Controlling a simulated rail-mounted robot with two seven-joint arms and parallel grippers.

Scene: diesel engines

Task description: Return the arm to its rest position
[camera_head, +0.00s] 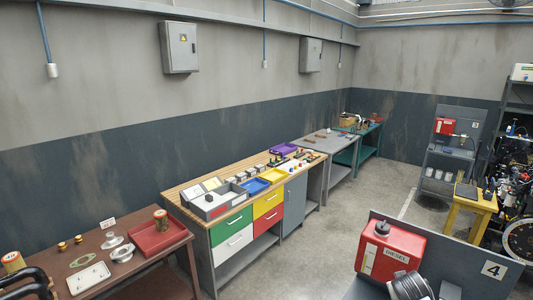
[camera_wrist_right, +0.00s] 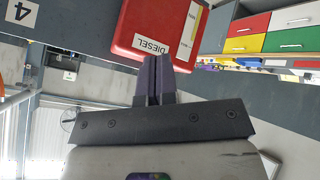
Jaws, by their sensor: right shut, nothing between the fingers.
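My right gripper (camera_wrist_right: 157,78) shows in the right wrist view with its two dark fingers pressed together and nothing between them. Past the fingertips is a red tank marked DIESEL (camera_wrist_right: 155,28), seen upside down. I cannot tell the exact gap between the fingers and the tank. In the head view the same red tank (camera_head: 390,250) stands at the lower right on a grey stand. My left gripper is in neither view.
A grey panel marked 4 (camera_head: 465,258) stands beside the tank. A wooden-topped workbench (camera_head: 180,197) with coloured drawers runs along the wall. A brown table (camera_head: 45,257) with metal parts and a red tray (camera_head: 158,238) is at left. The floor between (camera_head: 290,260) is clear.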

